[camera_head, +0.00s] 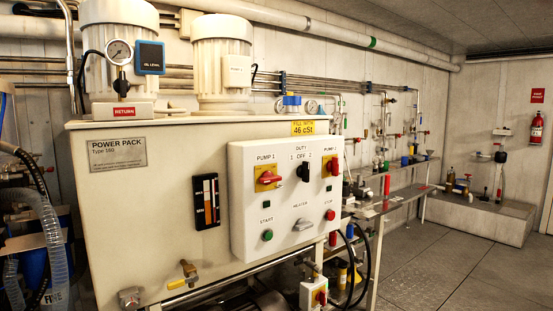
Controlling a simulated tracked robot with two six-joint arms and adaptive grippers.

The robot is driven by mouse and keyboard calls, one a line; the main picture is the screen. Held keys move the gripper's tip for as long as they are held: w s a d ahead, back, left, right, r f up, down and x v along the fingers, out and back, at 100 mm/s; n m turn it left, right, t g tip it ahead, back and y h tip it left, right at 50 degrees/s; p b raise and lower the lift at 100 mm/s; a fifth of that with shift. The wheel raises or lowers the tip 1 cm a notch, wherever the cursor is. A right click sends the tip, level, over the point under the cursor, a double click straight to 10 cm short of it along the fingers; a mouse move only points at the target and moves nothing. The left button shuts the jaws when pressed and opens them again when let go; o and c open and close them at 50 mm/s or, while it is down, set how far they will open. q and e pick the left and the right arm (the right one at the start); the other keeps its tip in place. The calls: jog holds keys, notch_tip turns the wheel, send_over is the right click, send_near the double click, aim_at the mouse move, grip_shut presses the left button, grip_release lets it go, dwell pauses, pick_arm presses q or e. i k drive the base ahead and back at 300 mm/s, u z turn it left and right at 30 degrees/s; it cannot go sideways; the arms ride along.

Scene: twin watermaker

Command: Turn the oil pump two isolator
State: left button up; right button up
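The pump 2 isolator (332,164), a red handle on a yellow plate, is at the upper right of the white control box (243,206). Its label reads PUMP 2; it is small, and I cannot tell its handle's exact angle. A similar pump 1 isolator (268,178) is at the upper left, with its red handle roughly crosswise. A black duty selector (303,172) sits between them. The box is on the front of the cream power pack (200,145). Neither of my grippers is in view.
Open grey floor (430,265) lies to the right.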

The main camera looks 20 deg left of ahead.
aim_at(333, 166)
jog(key=u, duration=0.4)
jog(key=i, duration=0.9)
jog(key=u, duration=0.55)
jog(key=k, duration=0.75)
jog(key=u, duration=0.2)
jog(key=i, duration=0.8)
jog(key=z, duration=0.1)
